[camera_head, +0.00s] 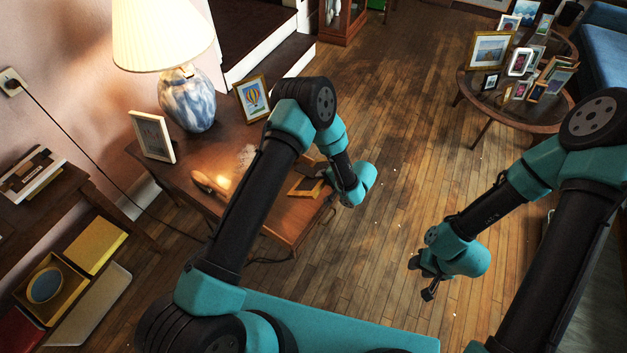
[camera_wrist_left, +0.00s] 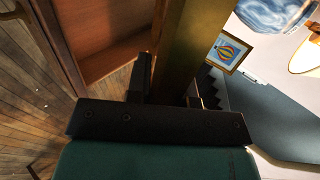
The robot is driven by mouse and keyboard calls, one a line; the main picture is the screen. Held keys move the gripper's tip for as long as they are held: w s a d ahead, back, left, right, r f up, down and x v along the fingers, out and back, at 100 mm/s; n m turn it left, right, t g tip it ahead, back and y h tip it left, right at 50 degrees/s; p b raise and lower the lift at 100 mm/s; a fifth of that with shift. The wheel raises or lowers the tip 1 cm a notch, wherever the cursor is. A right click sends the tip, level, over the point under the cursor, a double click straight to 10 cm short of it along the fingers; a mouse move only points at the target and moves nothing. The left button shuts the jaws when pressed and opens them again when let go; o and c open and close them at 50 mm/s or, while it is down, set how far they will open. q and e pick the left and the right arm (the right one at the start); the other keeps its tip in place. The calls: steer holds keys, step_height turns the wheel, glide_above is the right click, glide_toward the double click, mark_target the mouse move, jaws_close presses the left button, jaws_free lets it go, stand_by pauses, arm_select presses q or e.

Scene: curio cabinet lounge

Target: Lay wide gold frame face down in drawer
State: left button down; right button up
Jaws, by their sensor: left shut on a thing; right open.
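My left gripper (camera_head: 327,176) is over the front right part of the lamp table. It is shut on the wide gold frame (camera_wrist_left: 196,35), which rises as a gold-brown slab between the fingers in the left wrist view. In the head view a small gold-edged piece (camera_head: 304,187) shows beside the gripper; I cannot tell for sure whether it is the held frame. An open reddish-brown drawer-like box (camera_wrist_left: 112,58) shows left of the held frame in the left wrist view. My right gripper (camera_head: 428,280) is open and empty above the wood floor.
A round table (camera_head: 490,98) at upper right holds several frames. The floor between is clear.

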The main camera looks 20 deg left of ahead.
mark_target(313, 177)
arm_select(q)
steer(key=shift+w+d+r, duration=0.1)
steer(key=shift+w+d, duration=0.05)
stand_by(0.4)
steer(key=shift+x, duration=3.3)
step_height(313, 177, down, 9)
steer(key=a, duration=0.1)
steer(key=shift+w+a, duration=0.35)
